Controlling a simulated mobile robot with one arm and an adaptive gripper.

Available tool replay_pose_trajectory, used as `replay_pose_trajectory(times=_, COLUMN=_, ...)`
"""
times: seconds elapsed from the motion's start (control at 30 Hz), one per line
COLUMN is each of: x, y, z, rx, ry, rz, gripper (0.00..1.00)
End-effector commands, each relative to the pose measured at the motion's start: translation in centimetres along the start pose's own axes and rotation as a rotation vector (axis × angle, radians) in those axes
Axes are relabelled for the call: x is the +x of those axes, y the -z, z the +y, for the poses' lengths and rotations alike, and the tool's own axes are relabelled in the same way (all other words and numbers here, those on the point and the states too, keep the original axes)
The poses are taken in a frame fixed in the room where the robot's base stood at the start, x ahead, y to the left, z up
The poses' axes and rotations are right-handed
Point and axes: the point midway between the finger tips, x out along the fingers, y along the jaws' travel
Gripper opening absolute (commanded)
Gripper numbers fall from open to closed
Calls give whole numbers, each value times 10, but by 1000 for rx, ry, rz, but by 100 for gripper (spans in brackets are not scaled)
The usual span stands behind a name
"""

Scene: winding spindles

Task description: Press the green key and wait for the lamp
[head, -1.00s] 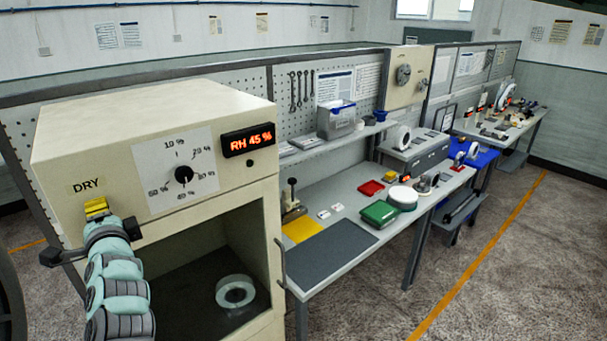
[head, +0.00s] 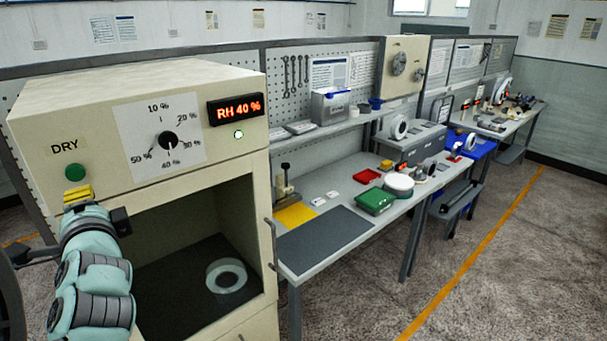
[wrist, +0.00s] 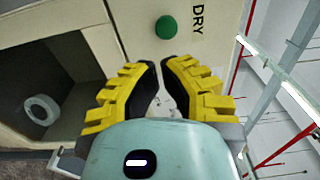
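The green key (head: 75,172) is a round button under the DRY label on the beige cabinet (head: 200,180). It also shows in the wrist view (wrist: 166,27), just beyond the fingertips. My gripper (head: 77,192), with yellow fingers, is just below the key in the head view and looks apart from it. In the wrist view its fingertips (wrist: 161,64) are nearly together, with nothing between them. The small round lamp (head: 239,134) below the red display (head: 236,109) glows white.
A dial (head: 168,140) sits on the cabinet front. A pale ring-shaped spool (head: 227,275) lies inside the open cabinet. A workbench (head: 300,272) with a green box (head: 376,201) and a red tray (head: 367,177) stands to the right. The floor (head: 480,270) at right is clear.

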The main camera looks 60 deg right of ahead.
Motion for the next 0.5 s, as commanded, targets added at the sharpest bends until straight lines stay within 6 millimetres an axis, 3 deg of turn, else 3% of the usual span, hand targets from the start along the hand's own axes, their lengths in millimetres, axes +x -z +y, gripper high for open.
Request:
replay_pose_trajectory(times=0.2, x=-24, y=-1, z=-4, rx=-5, ry=-5, rz=-3, gripper=0)
replay_pose_trajectory(times=0.5, x=-34, y=0, z=-2, rx=-1, ry=2, rz=0, gripper=0)
